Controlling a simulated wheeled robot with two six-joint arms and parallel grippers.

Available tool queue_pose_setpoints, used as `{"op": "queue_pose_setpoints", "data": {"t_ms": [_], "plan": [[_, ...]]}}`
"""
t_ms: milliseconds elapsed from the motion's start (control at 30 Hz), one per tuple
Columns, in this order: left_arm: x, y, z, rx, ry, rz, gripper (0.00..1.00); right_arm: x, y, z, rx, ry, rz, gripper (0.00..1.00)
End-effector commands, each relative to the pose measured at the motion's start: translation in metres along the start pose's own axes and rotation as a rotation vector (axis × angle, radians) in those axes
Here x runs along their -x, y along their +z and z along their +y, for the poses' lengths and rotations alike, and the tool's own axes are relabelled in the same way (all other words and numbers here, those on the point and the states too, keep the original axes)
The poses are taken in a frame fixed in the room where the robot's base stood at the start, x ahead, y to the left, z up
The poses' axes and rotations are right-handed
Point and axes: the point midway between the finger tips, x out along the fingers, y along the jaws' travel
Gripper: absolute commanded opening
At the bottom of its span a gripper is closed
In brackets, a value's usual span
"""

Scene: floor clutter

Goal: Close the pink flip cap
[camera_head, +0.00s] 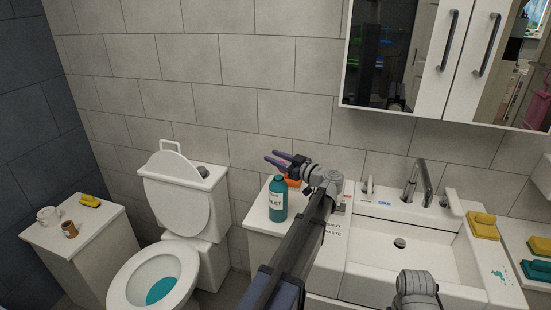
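A teal bottle (278,200) with a white label stands upright on the white counter, left of the sink. An orange-red thing (293,182) sits just behind and right of it, partly hidden. I cannot make out a clearly pink flip cap. My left gripper (273,157) is above and behind the bottle, pointing left, with its two dark purple fingers apart and nothing seen between them. My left arm crosses in front of the counter and hides part of it. Part of my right arm shows at the bottom right; its gripper is not in view.
The sink (380,262) with its faucet (418,182) is on the right, under a mirrored cabinet (446,55). Yellow sponges (483,225) lie right of the sink. A toilet (170,270) with its lid up stands left. A cup (48,215) is on the left cabinet.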

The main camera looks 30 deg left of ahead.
Motion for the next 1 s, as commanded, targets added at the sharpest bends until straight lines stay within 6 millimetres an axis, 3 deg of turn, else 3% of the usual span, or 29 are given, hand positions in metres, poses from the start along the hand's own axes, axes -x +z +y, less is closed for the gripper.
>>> {"op": "queue_pose_setpoints", "data": {"t_ms": [233, 600, 1000], "plan": [[-0.0006, 0.0, 0.0, 0.0, 0.0, 0.0, 0.38, 0.0, 0.0, 0.0, 0.0, 0.0, 0.0, 0.5], [-0.0004, 0.0, 0.0001, 0.0, 0.0, 0.0, 0.0, 0.0, 0.0, 0.0, 0.0, 0.0, 0.0, 0.5], [-0.0003, 0.0, 0.0001, 0.0, 0.0, 0.0, 0.0, 0.0, 0.0, 0.0, 0.0, 0.0, 0.0, 0.5]]}}
